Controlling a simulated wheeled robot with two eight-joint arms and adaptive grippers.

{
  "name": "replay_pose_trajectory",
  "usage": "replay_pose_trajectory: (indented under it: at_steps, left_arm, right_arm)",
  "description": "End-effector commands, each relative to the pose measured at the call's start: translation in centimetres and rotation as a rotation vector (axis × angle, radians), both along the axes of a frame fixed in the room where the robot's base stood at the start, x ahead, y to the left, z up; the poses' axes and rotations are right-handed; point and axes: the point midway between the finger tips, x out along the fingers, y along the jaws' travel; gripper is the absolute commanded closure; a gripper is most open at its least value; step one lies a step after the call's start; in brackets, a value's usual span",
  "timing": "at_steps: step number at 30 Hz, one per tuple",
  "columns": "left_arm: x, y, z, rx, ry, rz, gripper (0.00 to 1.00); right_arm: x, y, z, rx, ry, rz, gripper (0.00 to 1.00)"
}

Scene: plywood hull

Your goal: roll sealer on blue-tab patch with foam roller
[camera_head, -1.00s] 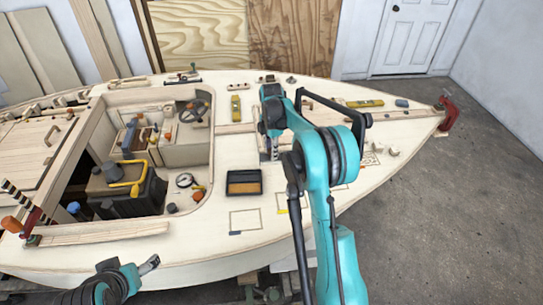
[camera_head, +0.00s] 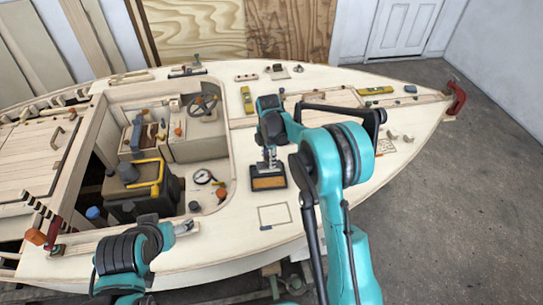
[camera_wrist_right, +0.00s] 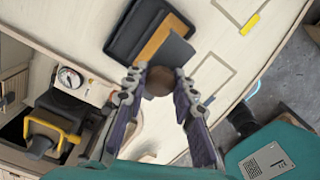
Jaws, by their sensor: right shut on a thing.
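My right gripper (camera_head: 268,152) is over the black tray (camera_head: 252,186), which has a tan-orange area inside. In the right wrist view the gripper (camera_wrist_right: 160,82) is shut on a round brown piece (camera_wrist_right: 159,83), seemingly the foam roller's handle. A dark grey flat part (camera_wrist_right: 178,50) extends beyond it over the tray (camera_wrist_right: 122,38); I cannot tell whether it touches. The blue-tab patch (camera_head: 274,215) is a thin outlined rectangle on the deck, right of and nearer than the tray. Its blue tab (camera_head: 265,228) is at the near edge. My left gripper (camera_head: 184,228) is near the hull's near edge, its jaws unclear.
A yellow-tab patch (camera_wrist_right: 250,24) shows in the right wrist view. The open cockpit (camera_head: 205,170) left of the tray holds a dark box with a yellow handle (camera_head: 150,178). Deck around the blue-tab patch is clear.

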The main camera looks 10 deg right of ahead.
Motion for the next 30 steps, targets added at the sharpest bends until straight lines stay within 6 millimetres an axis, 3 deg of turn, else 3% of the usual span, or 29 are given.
replay_pose_trajectory:
  at_steps: [15,30]
  left_arm:
    - [0.0,0.0,-4.5,0.0,0.0,0.0,0.24]
    - [0.0,0.0,-5.0,0.0,0.0,0.0,0.24]
  right_arm:
    - [0.0,0.0,-6.6,0.0,0.0,0.0,0.97]
    - [0.0,0.0,-7.4,0.0,0.0,0.0,0.97]
